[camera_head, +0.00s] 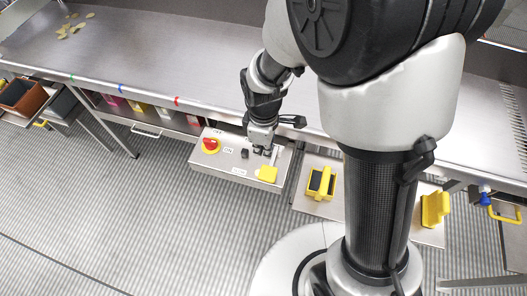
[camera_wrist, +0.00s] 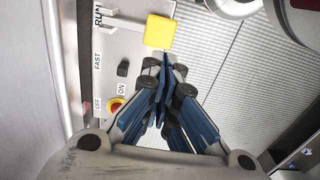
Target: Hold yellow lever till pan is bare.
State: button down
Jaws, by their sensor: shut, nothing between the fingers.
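The yellow lever's square knob (camera_head: 267,174) is at the front right of a light grey control box (camera_head: 225,179). In the wrist view the knob (camera_wrist: 160,33) sits on a metal bar beside the RUN label. My gripper (camera_head: 262,150) is over the box, behind the knob. In the wrist view its blue fingers (camera_wrist: 168,74) are shut together and empty, just short of the knob; contact cannot be told. A long steel surface (camera_head: 150,70), which may be the pan, carries several pale yellow slices (camera_head: 75,26) at its far left end.
The box also has a red button (camera_head: 211,144) in a yellow ring and a black switch (camera_head: 245,153). A black-and-yellow block (camera_head: 321,183) and a yellow handle (camera_head: 435,208) lie to the right. Bins (camera_head: 24,96) stand at left. The striped floor in front is clear.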

aim_at(263, 175)
notch_tip(263, 175, down, 12)
jog(key=b, duration=0.4)
jog(key=f+b, duration=0.1)
jog(key=f, duration=0.1)
jog(key=shift+s+a+f+b, duration=0.15)
jog(key=shift+s+f+b, duration=0.15)
jog(key=shift+s+b, duration=0.1)
jog(key=shift+r, duration=0.1)
jog(key=shift+s, duration=0.15)
dwell(1.7)
dwell(4.5)
